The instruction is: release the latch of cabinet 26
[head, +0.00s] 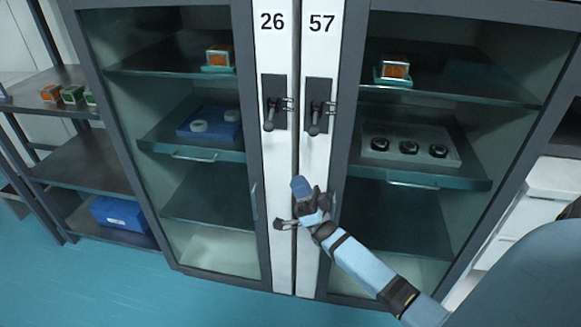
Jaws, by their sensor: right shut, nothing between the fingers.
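Cabinet 26 (273,22) is the left glass-fronted cabinet, with its number at the top of a white door strip. Its latch (272,103) is a dark plate with a lever hanging down and a small metal hasp on its right side. My right gripper (281,224) is shut and empty. It is in front of the white strips, well below the latch and apart from it, with its fingers pointing left. My left gripper is not in view.
Cabinet 57 (322,24) stands directly to the right, with a similar latch (318,106) close beside. Each door has a slim vertical handle lower down; the left one (254,201) is near my gripper. An open shelf rack (85,165) stands at left. The blue floor in front is clear.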

